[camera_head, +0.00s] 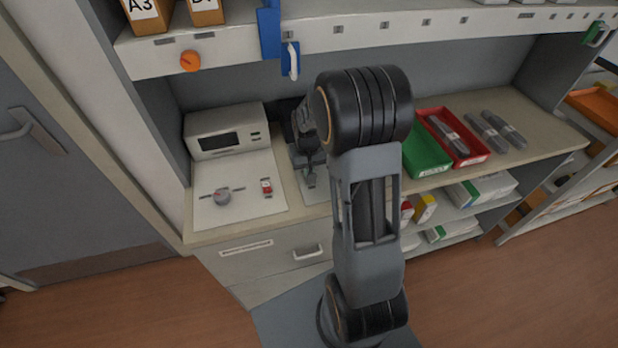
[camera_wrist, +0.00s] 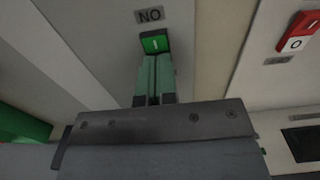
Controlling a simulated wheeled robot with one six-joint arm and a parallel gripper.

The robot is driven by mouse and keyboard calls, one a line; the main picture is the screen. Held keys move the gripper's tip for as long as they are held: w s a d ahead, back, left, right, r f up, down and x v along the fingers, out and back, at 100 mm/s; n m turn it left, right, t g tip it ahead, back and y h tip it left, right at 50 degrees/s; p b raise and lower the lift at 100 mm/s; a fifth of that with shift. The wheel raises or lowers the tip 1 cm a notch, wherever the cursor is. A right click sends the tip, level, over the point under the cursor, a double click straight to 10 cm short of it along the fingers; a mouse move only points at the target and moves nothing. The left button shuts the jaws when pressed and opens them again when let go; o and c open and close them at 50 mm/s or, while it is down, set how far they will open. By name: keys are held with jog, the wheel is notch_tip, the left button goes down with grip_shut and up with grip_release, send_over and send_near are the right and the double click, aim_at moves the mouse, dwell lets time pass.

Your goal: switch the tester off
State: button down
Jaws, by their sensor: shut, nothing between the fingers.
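The tester (camera_head: 226,130) is a pale box with a dark display at the back left of the bench. On the pale panel in front of it are a grey dial (camera_head: 222,197) and a red-and-white rocker switch (camera_head: 266,188) marked I and O. The rocker also shows at the upper right of the wrist view (camera_wrist: 298,33). My gripper (camera_wrist: 155,58) is shut and empty, its fingertips at the edge of a green button (camera_wrist: 154,43) marked I on a separate plate, right of the rocker in the head view. A label there reads "NO" as seen. I cannot tell whether the fingertips touch the button.
A green tray (camera_head: 424,157) and a red tray (camera_head: 472,157) stand right of my arm, with dark cartridges (camera_head: 496,131) beside them. An overhead shelf (camera_head: 230,55) carries an orange knob (camera_head: 190,61) and a blue bracket (camera_head: 270,35). A drawer handle (camera_head: 308,252) sits below.

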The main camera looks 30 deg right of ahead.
jog(key=shift+r+p, duration=2.55)
jog(key=shift+r, duration=0.9)
jog(key=shift+s+f, duration=0.15)
jog(key=shift+s, duration=0.1)
jog(key=s+a+r+n+t, duration=0.1)
jog(key=s+a+r+t, duration=0.1)
jog(key=s+a+r, duration=0.2)
jog(key=s+a+r+n+t, duration=0.1)
jog(key=s+a+r, duration=0.4)
jog(key=s+r, duration=0.5)
jog(key=shift+s+r+t, duration=0.3)
jog(key=shift+r+t, duration=0.5)
jog(key=shift+t, duration=0.1)
jog(key=shift+a, duration=0.2)
